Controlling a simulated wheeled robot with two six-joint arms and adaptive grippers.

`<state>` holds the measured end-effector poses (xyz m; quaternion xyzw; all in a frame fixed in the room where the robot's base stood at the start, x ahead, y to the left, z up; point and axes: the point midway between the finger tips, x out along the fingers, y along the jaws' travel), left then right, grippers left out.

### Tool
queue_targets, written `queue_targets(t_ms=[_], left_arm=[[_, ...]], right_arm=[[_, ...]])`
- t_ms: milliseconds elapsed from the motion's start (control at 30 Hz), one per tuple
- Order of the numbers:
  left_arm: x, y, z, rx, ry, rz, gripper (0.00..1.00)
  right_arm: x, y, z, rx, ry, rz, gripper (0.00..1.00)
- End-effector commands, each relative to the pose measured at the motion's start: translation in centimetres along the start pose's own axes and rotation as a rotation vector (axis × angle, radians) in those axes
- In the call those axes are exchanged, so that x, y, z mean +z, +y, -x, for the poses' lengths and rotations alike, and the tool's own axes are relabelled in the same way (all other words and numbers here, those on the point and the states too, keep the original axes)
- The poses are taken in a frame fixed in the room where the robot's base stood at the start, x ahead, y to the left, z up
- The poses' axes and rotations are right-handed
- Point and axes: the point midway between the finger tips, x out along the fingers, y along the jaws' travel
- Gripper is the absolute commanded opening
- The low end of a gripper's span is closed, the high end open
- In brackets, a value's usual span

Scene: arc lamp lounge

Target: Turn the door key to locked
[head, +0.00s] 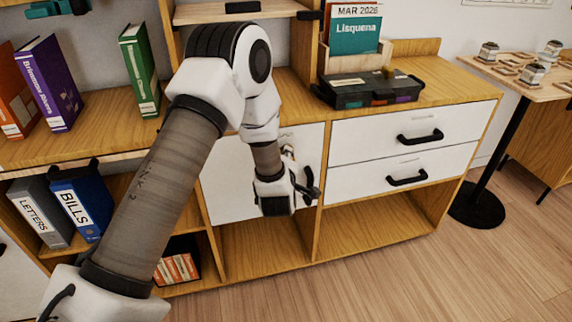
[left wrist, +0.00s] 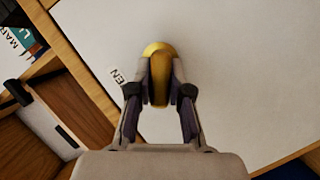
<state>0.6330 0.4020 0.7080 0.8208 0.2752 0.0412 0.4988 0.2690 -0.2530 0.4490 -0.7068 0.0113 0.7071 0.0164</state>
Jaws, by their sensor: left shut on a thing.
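The white cabinet door (head: 225,185) is closed in the head view, in the wooden unit below the counter. It fills much of the left wrist view (left wrist: 235,70). The brass-coloured door key (left wrist: 156,49) shows its rounded head at the door's face, between the fingers. My left gripper (head: 308,184) reaches the right part of the door. In the left wrist view my left gripper (left wrist: 161,82) is shut on the key. Dark letters "EN" (left wrist: 117,76) are on the door left of the key; the rest of the marking is hidden. My right gripper is not in view.
White drawers with black handles (head: 420,138) are right of the door, above an open compartment (head: 370,225). A black case (head: 370,88) lies on the counter. Binders (head: 82,203) stand on a shelf at left. A small table (head: 515,75) stands at right; the floor (head: 480,270) in front is clear.

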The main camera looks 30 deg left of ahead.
Motion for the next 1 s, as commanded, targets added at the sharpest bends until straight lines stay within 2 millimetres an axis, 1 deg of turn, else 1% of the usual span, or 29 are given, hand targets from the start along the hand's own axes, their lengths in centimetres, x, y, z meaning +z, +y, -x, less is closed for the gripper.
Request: queue_targets(t_ms=[33,300,500,700,1000], left_arm=[[0.3,-0.7,-0.1,0.016,0.001,0.039,0.0],[0.4,-1.1,-0.2,0.111,0.002,0.268,0.0],[0.4,-1.2,-0.2,0.167,0.002,0.403,0.0],[0.3,-1.1,-0.1,0.203,0.001,0.492,0.0],[0.2,-1.0,-0.1,0.222,0.001,0.541,0.0]], right_arm=[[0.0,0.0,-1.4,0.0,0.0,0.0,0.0],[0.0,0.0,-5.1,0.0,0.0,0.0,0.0],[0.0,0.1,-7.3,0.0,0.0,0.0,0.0],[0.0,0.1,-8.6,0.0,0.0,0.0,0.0],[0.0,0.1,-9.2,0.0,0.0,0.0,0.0]])
